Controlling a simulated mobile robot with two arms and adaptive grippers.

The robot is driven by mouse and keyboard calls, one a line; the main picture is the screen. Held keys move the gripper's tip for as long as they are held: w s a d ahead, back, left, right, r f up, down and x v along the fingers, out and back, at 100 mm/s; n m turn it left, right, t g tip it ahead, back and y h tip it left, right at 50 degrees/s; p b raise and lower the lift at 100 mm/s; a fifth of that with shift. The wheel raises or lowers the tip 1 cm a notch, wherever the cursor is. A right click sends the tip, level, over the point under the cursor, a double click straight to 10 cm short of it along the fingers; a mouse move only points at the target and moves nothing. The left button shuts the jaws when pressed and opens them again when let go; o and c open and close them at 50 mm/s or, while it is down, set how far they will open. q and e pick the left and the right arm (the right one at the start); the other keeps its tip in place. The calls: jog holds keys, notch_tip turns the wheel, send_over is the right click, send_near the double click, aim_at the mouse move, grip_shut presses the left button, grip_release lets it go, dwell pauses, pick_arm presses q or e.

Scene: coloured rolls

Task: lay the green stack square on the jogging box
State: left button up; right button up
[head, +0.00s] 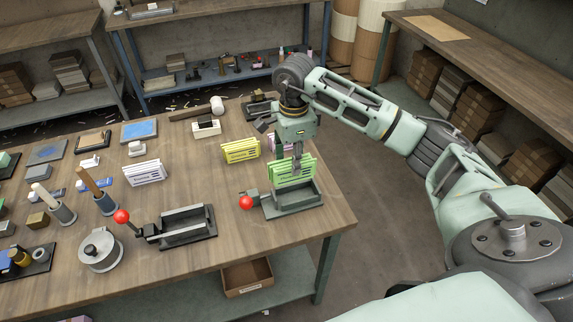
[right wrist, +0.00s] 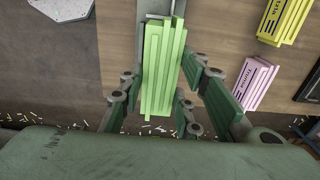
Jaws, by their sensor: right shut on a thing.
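The green stack (head: 291,172) stands on edge at the dark grey jogging box (head: 300,204) with a red ball knob, near the table's right edge. Its lower edge overlaps the box's back rim in the head view; I cannot tell whether it touches the box floor. My right gripper (head: 297,160) comes down from above and is shut on the green stack. In the right wrist view the stack (right wrist: 162,68) lies lengthwise between the finger pads. My left gripper is not in view.
A second grey box with a red knob (head: 187,235) stands to the left. A yellow stack (head: 240,150) and a pink stack (head: 279,143) stand behind; a white stack (head: 144,173) is farther left. Stamps and a round metal tin (head: 100,250) crowd the left side.

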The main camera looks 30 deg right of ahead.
jog(key=shift+s+d+r, duration=0.1)
jog(key=shift+s+d, duration=0.2)
jog(key=shift+s, duration=0.2)
jog(key=shift+s+d, duration=0.1)
jog(key=shift+s, duration=0.05)
jog(key=shift+w+f+b, duration=0.25)
jog(key=shift+f+b, duration=0.05)
jog(key=shift+f, duration=0.3)
jog(key=shift+w+f, duration=0.1)
jog(key=shift+f, duration=0.25)
jog(key=shift+f+b, duration=0.4)
jog(key=shift+f, duration=0.05)
jog(key=shift+f+b, duration=0.35)
jog(key=shift+f, duration=0.35)
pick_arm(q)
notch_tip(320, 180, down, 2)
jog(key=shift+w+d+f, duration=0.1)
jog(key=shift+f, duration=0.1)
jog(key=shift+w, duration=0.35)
pick_arm(e)
jog(key=shift+f, duration=0.45)
